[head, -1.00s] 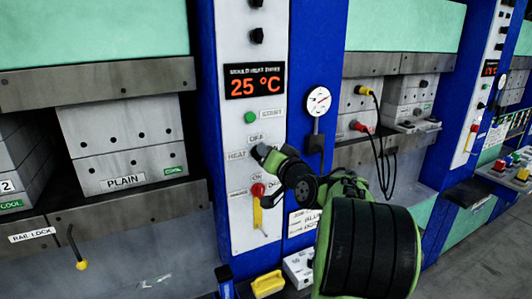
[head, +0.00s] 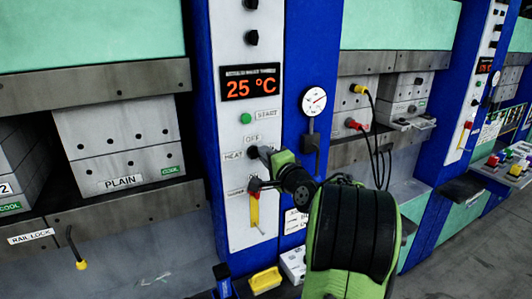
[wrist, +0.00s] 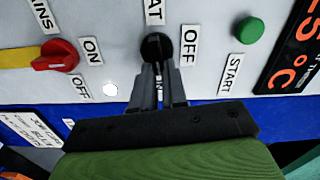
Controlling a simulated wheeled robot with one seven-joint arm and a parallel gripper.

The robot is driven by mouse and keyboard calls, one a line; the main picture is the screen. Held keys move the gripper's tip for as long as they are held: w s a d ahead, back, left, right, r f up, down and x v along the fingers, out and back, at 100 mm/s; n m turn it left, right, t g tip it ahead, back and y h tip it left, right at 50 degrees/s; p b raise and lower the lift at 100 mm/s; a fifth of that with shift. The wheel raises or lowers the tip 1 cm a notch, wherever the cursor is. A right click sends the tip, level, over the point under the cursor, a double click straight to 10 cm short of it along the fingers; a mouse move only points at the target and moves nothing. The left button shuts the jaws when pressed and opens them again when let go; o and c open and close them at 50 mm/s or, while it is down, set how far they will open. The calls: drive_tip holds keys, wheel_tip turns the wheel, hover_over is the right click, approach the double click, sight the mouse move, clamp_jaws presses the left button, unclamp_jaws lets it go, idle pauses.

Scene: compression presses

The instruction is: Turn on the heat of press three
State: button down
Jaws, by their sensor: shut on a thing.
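The heat switch, a round black knob (wrist: 154,46), sits on the white control panel (head: 228,222) under the display (head: 251,88), which reads 25 °C in orange. In the wrist view the HEAT label (wrist: 153,12) and OFF label (wrist: 189,45) are beside the knob. Another label is mostly hidden behind the fingers. My gripper (wrist: 158,72) is shut on the knob, its narrow grey fingers close together over it. In the head view my gripper (head: 266,154) reaches the panel from the right and hides most of the knob. I cannot tell the knob's exact pointing.
A green START button (wrist: 249,30) is close by. The red and yellow mains switch (wrist: 55,57) is on the other side. A pressure gauge (head: 313,101) is right of the panel. A yellow block (head: 265,280) stands below.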

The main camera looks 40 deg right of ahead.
drive_tip(key=shift+f+m, duration=0.15)
drive_tip(key=shift+m, duration=0.65)
drive_tip(key=c, duration=1.2)
unclamp_jaws()
drive_tip(key=shift+o, duration=0.2)
drive_tip(key=shift+s, duration=0.1)
drive_tip(key=b+v, duration=0.3)
drive_tip(key=v, duration=1.2)
drive_tip(key=shift+s+a, duration=0.2)
drive_tip(key=shift+s, duration=0.1)
